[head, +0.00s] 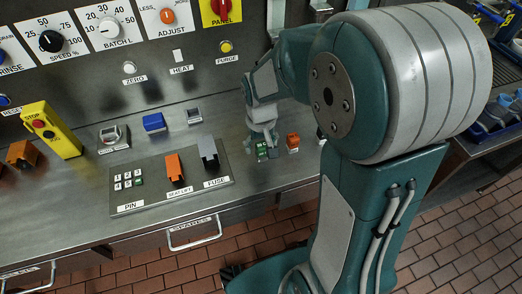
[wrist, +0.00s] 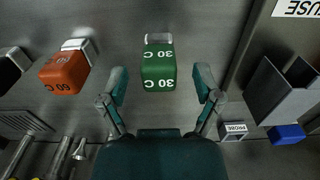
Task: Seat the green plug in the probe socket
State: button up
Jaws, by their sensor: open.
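The green plug (wrist: 158,68), marked 30 C, stands on the steel counter with a pale metal end toward the top of the wrist view. My gripper (wrist: 162,84) is open, with one finger on each side of the plug and a gap on both sides. In the head view my gripper (head: 262,138) is right above the green plug (head: 262,153), hiding part of it. The probe socket (wrist: 234,131), a small grey block labelled PROBE, is to the lower right in the wrist view. In the head view the socket (head: 194,116) is left of my gripper, at the back of the counter.
An orange plug (wrist: 65,73), marked 60 C, stands beside the green one, with a black plug (wrist: 10,68) beyond. Counter between plug and socket looks clear.

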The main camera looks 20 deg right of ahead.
aim_at(262, 145)
grip_shut()
dwell(0.3)
jog(key=shift+r, duration=0.55)
notch_tip(262, 145, up, 2)
jog(key=shift+s+r, duration=0.15)
jog(key=shift+r, duration=0.1)
jog(key=s+d+r, duration=0.2)
jog(key=s+r, duration=0.7)
jog(key=s, duration=0.4)
jog(key=shift+s+r, duration=0.25)
jog(key=shift+s, duration=0.05)
